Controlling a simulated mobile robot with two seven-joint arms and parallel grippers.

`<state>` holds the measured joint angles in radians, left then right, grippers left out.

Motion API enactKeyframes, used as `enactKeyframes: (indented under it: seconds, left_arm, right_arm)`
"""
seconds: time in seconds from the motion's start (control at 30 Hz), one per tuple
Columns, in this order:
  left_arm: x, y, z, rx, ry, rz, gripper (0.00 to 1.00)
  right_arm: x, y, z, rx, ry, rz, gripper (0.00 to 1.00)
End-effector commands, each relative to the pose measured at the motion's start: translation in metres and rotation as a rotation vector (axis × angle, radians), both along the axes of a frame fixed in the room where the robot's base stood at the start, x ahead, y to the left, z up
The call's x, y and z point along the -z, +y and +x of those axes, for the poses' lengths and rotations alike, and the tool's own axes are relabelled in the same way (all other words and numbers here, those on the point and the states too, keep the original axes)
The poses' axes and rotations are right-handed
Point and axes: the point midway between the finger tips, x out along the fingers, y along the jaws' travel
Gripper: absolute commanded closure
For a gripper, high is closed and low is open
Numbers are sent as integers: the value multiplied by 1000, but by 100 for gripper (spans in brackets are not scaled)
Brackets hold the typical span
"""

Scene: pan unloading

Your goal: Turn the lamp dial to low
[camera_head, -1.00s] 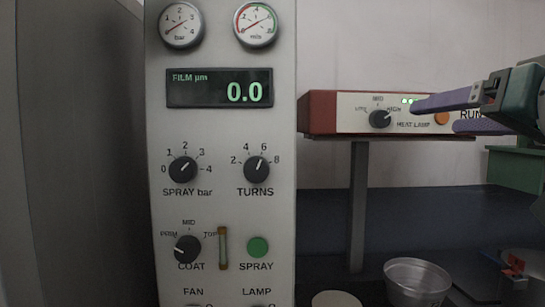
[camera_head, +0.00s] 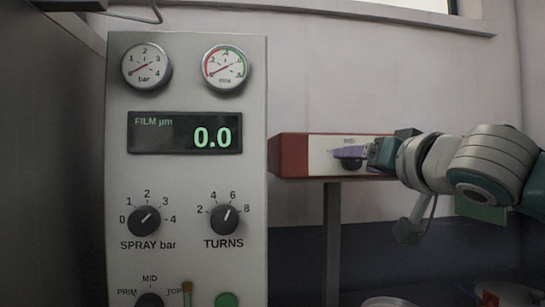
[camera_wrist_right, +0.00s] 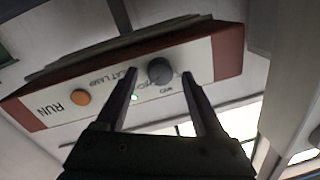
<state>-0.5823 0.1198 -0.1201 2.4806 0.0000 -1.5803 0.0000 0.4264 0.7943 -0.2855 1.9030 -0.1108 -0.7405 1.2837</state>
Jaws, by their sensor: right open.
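The lamp dial (camera_wrist_right: 160,70) is a dark round knob on the white face of the red HEAT LAMP box (camera_wrist_right: 228,52). In the right wrist view it sits between the two fingertips of my right gripper (camera_wrist_right: 160,76), which is open around it. In the head view my right gripper (camera_head: 346,153) reaches in from the right to the box, its purple finger over part of the dial. The dial's pointer setting cannot be read now. The left gripper is not in view.
An orange RUN button (camera_wrist_right: 80,97) is on the same face, beside the fingers. A grey panel (camera_head: 187,180) with gauges, a film display (camera_head: 185,133) reading 0.0 and several knobs stands left of the box. A post (camera_head: 332,240) carries the box.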

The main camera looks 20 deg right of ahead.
Motion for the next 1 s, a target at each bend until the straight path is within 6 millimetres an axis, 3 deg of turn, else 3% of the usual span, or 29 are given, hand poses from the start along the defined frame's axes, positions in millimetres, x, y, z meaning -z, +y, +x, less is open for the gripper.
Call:
enactKeyframes:
  seconds: [0.27,0.87,1.0]
  left_arm:
    - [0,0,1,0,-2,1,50]
    - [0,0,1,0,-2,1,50]
    - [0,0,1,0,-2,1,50]
  right_arm:
    - [0,0,1,1,0,0,31]
    - [0,0,1,0,0,-1,99]
    - [0,0,1,0,0,-1,100]
